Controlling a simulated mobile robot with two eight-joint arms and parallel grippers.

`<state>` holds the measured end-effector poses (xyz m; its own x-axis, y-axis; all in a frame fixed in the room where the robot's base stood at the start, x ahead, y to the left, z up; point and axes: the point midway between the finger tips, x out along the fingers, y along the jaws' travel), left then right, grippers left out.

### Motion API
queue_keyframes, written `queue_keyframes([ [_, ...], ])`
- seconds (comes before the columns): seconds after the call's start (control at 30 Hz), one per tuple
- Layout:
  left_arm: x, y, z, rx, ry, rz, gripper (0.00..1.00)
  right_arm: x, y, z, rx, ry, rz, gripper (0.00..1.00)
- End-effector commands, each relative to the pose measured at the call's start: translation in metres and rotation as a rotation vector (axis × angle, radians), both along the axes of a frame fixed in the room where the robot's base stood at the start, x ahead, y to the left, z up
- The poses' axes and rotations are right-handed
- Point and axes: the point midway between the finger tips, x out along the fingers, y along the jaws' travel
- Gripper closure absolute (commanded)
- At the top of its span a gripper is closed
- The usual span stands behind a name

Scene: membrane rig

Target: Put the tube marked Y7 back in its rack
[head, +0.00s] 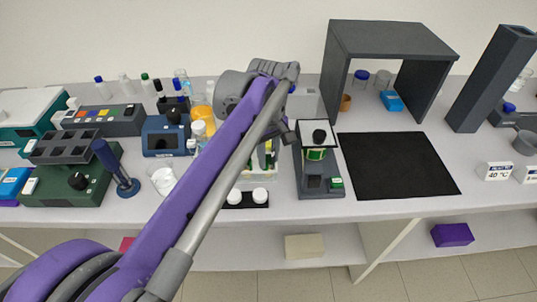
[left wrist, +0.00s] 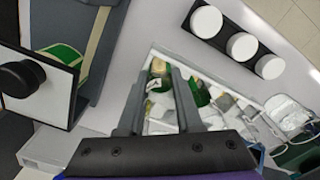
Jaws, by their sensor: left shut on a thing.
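My left gripper (left wrist: 159,78) points down at the bench, its two fingers closed on a small tube with a green part and a pale label (left wrist: 157,82). The mark on the label is too small to read, so I cannot tell whether it is Y7. Below and beside the fingers is a pale rack (left wrist: 222,102) with green and white pieces in it. I cannot tell whether the held tube is in or above it. In the head view my purple arm hides most of the rack and the gripper. My right gripper is not in view.
A black holder with white round caps (head: 246,199) lies in front. A blue stand (head: 118,175) and glass beaker are left. A black mat (head: 395,165) is clear.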

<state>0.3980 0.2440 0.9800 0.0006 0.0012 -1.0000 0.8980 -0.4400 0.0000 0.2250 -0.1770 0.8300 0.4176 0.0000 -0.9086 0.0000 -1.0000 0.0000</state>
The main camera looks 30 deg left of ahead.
Motion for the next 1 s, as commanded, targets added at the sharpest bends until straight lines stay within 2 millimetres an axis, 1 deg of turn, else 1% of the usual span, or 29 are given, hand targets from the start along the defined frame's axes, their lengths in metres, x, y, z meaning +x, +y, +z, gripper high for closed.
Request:
queue_keyframes([
  [0.1, 0.0, 0.0, -0.002, 0.0, 0.0, 0.0, 1.0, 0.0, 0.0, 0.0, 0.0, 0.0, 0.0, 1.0],
  [0.13, 0.0, 0.0, -0.002, 0.0, 0.0, 0.0, 0.61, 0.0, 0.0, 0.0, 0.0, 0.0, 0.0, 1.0],
  [0.3, 0.0, 0.0, -0.001, 0.0, 0.0, 0.0, 0.31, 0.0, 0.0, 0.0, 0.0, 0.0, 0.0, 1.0],
  [0.57, 0.0, 0.0, -0.001, 0.0, 0.0, 0.0, 0.31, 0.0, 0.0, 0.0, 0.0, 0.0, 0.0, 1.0],
  [0.67, 0.0, 0.0, 0.003, 0.0, 0.0, 0.0, 0.31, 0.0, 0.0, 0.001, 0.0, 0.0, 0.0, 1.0],
  [0.77, 0.0, 0.0, 0.016, 0.0, 0.0, 0.0, 0.31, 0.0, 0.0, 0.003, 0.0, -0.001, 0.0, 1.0],
  [1.0, 0.0, 0.0, 0.065, 0.0, 0.0, 0.0, 0.31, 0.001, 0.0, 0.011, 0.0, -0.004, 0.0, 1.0],
])
